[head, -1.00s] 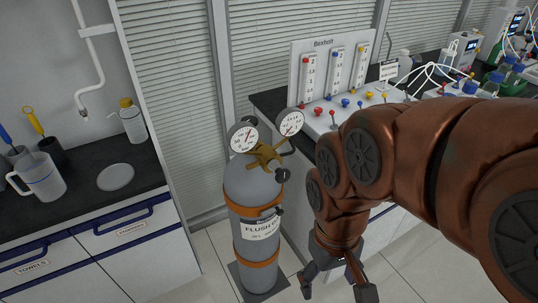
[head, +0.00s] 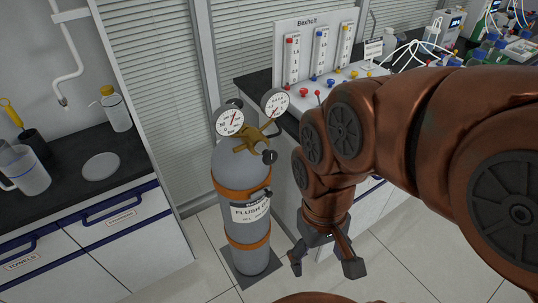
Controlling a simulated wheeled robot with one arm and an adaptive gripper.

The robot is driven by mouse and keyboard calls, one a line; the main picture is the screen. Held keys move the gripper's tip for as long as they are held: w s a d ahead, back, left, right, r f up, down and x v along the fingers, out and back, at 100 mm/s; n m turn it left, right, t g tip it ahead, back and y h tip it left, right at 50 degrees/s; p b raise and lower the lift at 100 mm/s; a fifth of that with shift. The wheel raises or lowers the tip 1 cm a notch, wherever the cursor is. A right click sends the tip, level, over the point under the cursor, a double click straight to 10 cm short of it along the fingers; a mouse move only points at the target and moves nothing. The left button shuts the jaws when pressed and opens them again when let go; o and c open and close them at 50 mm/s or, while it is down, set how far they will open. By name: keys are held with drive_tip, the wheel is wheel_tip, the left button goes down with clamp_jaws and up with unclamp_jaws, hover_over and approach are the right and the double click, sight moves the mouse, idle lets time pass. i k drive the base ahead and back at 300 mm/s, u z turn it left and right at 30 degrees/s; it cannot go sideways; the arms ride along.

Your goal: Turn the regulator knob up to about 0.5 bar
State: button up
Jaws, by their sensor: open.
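The grey gas cylinder (head: 230,185) with orange bands and a "FLUSH" label stands upright on the floor, left of my arm. On top sits a brass regulator (head: 250,141) with two round gauges, a left gauge (head: 229,121) and a right gauge (head: 275,102). The gauge readings are too small to tell. A dark knob (head: 269,156) sits at the regulator's front right. My gripper (head: 325,268) hangs low, pointing down, to the right of the cylinder and well below the regulator. Its fingers are spread and empty, touching nothing.
A bench with a flowmeter panel (head: 320,50) and coloured knobs stands behind the cylinder. A left counter holds a jug (head: 28,172), a bottle (head: 115,108) and a round disc (head: 101,166). Tiled floor (head: 205,238) is free around the cylinder's base.

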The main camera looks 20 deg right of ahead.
sight(269, 157)
drive_tip(key=z, duration=0.4)
drive_tip(key=k, duration=0.85)
drive_tip(key=u, duration=1)
